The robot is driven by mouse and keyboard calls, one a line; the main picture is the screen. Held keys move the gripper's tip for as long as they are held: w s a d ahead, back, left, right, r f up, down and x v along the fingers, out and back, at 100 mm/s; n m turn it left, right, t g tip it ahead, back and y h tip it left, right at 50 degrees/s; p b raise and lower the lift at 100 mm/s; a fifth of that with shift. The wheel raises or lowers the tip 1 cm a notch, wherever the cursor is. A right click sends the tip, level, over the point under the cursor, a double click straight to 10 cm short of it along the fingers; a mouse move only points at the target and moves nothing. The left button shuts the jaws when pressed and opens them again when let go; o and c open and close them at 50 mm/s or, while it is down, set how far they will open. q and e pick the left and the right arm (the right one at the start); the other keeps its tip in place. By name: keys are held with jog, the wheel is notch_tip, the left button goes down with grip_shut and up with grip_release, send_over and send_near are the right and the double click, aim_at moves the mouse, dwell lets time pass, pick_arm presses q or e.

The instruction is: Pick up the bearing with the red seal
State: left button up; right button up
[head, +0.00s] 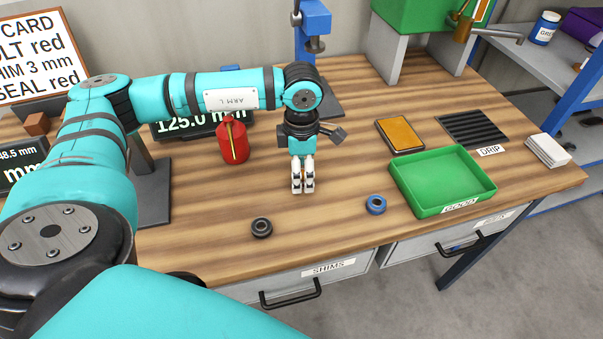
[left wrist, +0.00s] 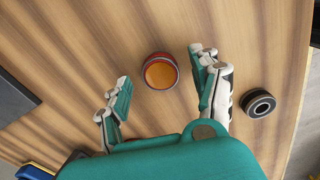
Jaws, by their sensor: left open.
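The red-rimmed round piece with an orange middle (left wrist: 160,72), which looks like the bearing with the red seal, is in the left wrist view. It lies just beyond and between the fingertips of my left gripper (left wrist: 162,68), with gaps on both sides. My left gripper (head: 302,188) is open and points down over the table in the head view; it seems to hide the red-rimmed piece there. A black bearing (head: 262,227) lies to its front left, also in the left wrist view (left wrist: 258,103). A blue bearing (head: 375,204) lies to the right.
A green GOOD tray (head: 484,190) stands on the wooden table's right side. Behind it are an orange pad (head: 400,134) and a DRIP grate (head: 472,129). A red oil can (head: 231,152) and a blue press (head: 313,22) stand behind. The table's front edge is near the bearings.

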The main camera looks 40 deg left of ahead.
pick_arm(q)
jog(key=shift+f, duration=0.45)
jog(key=c, duration=1.3)
jog(key=shift+r, duration=0.1)
